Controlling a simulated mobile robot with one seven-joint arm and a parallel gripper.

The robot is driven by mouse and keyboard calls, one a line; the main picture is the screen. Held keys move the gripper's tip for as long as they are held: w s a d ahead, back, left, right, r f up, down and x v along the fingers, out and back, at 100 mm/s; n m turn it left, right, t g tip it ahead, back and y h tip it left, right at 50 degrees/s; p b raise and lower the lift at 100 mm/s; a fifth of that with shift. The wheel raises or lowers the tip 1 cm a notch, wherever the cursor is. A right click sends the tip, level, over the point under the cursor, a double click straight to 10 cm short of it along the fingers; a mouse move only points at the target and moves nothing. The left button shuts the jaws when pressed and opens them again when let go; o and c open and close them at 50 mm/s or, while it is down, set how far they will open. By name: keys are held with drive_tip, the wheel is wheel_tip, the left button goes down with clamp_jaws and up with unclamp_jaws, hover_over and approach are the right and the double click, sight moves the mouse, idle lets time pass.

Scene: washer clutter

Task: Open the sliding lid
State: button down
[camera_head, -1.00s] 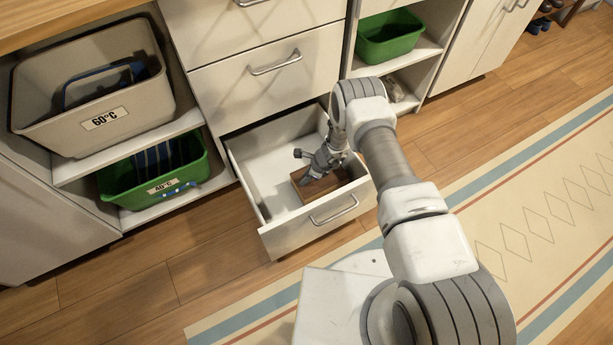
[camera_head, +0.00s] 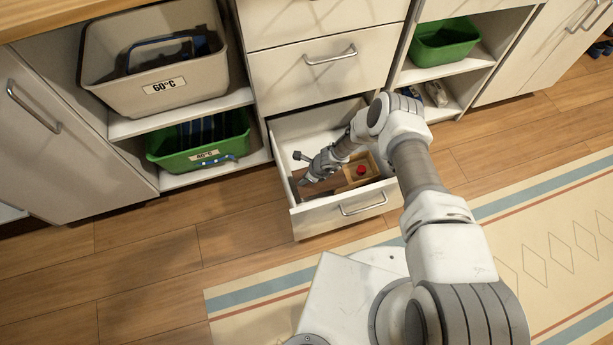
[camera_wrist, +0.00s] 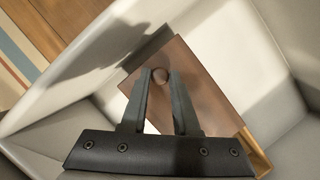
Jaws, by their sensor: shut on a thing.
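A brown wooden sliding lid (camera_wrist: 200,85) with a round knob (camera_wrist: 160,76) shows in the wrist view. My gripper (camera_wrist: 160,80) is shut on the knob, one finger on each side. In the head view my gripper (camera_head: 308,179) reaches down into the open drawer (camera_head: 318,216). The lid (camera_head: 328,184) extends to the left of the small wooden box (camera_head: 374,160). The right part of the box is uncovered, and a red thing (camera_head: 361,170) shows there. My arm hides part of the box.
The drawer's pale walls surround the box, and its front has a metal handle (camera_head: 364,204). A grey bin (camera_head: 120,85) and a green bin (camera_head: 175,160) sit on shelves at left. Another green bin (camera_head: 442,45) is at upper right.

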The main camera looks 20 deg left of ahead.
drive_tip(key=c, duration=0.7)
unclamp_jaws()
drive_tip(key=p+v, duration=0.5)
drive_tip(key=p, duration=0.1)
drive_tip(key=shift+r, duration=0.25)
drive_tip(key=p+v, duration=0.9)
drive_tip(key=v, duration=0.3)
